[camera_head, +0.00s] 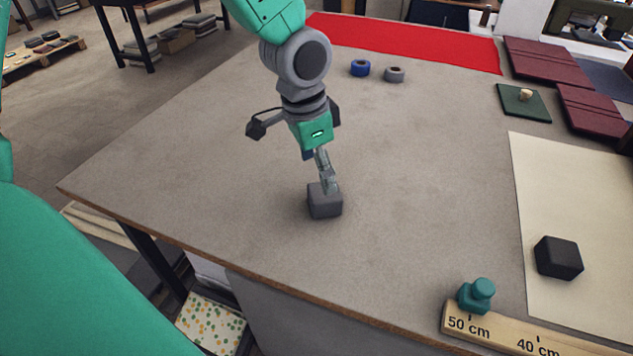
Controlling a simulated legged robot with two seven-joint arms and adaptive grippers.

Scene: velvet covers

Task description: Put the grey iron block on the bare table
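The grey iron block (324,204) is a dark grey cube at the middle of the bare brown-grey table (220,170), seemingly resting on it. My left gripper (329,186) points down from above, with its fingers at the block's top and right side. The fingers show nearly edge-on, so I cannot tell whether they are closed on the block. My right gripper is out of view.
A black block (558,258) lies on a cream sheet (570,190) at right. A teal piece (477,295) stands by a wooden ruler (520,334). Blue (360,68) and grey (394,74) rings lie behind. A red cloth (400,40) covers the far edge. The table's left is clear.

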